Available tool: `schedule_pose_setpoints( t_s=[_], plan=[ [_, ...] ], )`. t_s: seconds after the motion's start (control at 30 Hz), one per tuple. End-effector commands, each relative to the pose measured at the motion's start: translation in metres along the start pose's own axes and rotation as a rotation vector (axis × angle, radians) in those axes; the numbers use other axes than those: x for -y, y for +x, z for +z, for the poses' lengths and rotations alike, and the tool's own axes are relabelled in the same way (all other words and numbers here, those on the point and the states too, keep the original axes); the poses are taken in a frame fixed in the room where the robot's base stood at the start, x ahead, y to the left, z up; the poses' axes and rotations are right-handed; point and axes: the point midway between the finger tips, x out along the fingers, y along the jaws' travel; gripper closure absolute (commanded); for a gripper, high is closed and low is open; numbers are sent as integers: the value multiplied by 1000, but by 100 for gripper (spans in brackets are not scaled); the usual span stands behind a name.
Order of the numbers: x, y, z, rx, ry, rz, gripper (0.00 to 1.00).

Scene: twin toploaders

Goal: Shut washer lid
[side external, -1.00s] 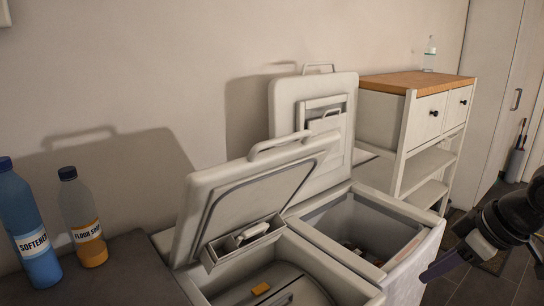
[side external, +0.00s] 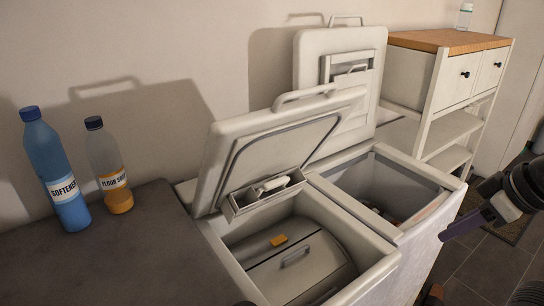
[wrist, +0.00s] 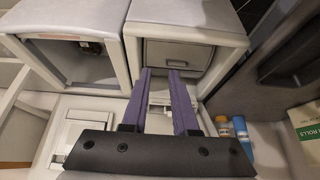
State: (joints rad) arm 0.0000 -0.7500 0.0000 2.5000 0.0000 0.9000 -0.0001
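The near toploader (side external: 360,285) has a closed metal drum hatch with a handle inside, so it looks like the washer. Its white lid (side external: 275,150) stands partly open, tilted back, with a top handle and a small tray on its inner face. The washer opening (wrist: 180,54) is at upper middle in the wrist view. My gripper (side external: 462,224) is off to the right of the toploaders in the side view, apart from the lid. In the wrist view its purple fingers (wrist: 159,74) are apart with nothing held, and they cover part of the lid area.
The second toploader (side external: 440,206) stands beside the washer, with its lid (side external: 310,55) upright near the wall. A softener bottle (side external: 52,165) and a floor soap bottle (side external: 106,165) stand on the dark counter (side external: 120,260). A wooden-topped cabinet (side external: 430,40) stands behind.

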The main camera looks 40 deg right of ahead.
Motion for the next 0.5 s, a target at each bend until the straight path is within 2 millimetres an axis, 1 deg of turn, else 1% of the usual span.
schedule_pose_setpoints(
  t_s=[0.03, 0.07, 0.1, 0.13, 0.17, 0.27, 0.3, 0.37, 0.4, 0.47, 0.5],
  plan=[
    [0, 0, 0, 0, -5, 0, 83],
    [0, 0, 0, -1, -12, -1, 88],
    [1, -5, -8, -20, -19, -5, 96],
    [2, -10, -14, -39, -22, -7, 100],
    [2, -15, -23, -60, -26, -10, 100],
    [4, -39, -66, -135, -39, -18, 100],
    [5, -50, -88, -168, -43, -21, 100],
    [5, -66, -122, -216, -46, -25, 100],
    [4, -76, -145, -245, -48, -25, 100],
    [3, -90, -178, -287, -49, -26, 100],
    [1, -98, -201, -313, -48, -26, 100]
  ],
)
